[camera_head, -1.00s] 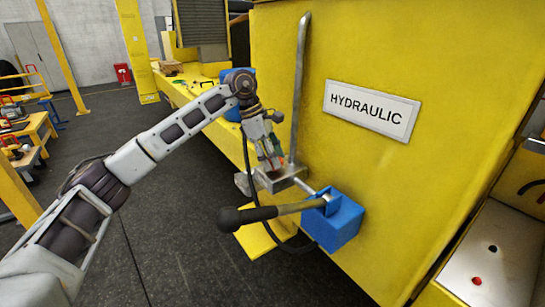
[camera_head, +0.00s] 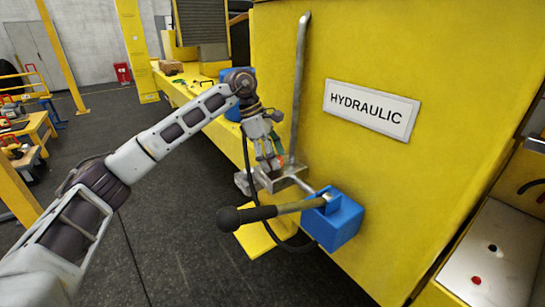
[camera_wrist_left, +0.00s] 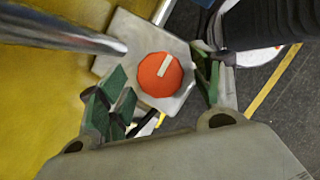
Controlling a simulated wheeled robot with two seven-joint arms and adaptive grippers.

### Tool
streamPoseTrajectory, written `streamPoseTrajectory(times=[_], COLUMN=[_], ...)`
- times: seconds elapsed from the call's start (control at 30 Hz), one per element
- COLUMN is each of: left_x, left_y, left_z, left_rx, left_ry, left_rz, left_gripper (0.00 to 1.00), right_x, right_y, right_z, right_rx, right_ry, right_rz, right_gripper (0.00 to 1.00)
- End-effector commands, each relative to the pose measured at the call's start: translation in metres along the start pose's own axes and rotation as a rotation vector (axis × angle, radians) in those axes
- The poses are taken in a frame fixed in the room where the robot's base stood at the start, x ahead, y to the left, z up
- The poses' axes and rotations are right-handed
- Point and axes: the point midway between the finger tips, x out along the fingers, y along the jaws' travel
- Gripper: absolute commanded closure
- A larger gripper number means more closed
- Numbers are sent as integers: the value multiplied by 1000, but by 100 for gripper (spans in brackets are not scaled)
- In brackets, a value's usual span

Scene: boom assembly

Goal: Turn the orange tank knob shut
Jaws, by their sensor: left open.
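The orange tank knob (camera_wrist_left: 160,75) is a round disc with a pale bar across its top, on a grey metal block (camera_wrist_left: 120,40) in the left wrist view. In the head view only a bit of orange (camera_head: 281,161) shows beside the fingers. My left gripper (camera_head: 270,162) is open above the block (camera_head: 287,180). In the left wrist view its green-padded fingers (camera_wrist_left: 165,92) stand on both sides of the knob, with gaps visible. I cannot tell whether they touch the knob. My right gripper is not in view.
A grey vertical pipe (camera_head: 299,85) rises right beside my left gripper. A blue block (camera_head: 333,222) with a black-gripped lever (camera_head: 262,212) sits just below and to the right. The yellow wall (camera_head: 440,60) bears a HYDRAULIC sign (camera_head: 371,109). Dark floor lies open to the left.

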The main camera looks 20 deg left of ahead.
Motion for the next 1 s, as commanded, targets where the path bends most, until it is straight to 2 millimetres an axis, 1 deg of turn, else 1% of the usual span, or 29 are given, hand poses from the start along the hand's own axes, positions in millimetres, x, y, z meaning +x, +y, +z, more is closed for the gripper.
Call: streamPoseTrajectory(times=[0.17, 0.27, 0.47, 0.8, 1.0], left_x=[-9, -18, -44, -94, -113], left_y=[0, 1, 1, 1, 1], left_z=[0, 0, 0, 1, 0], left_rx=[-1, -1, 0, 1, 1], left_ry=[0, -1, -1, -2, -1], left_rz=[2, 2, 3, 3, 2], left_gripper=[35, 35, 35, 35, 35], right_x=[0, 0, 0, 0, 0], right_y=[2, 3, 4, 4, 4], right_z=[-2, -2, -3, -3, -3], right_rx=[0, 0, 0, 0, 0], right_ry=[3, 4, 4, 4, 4], right_rz=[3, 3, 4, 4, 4], right_gripper=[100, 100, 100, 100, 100])
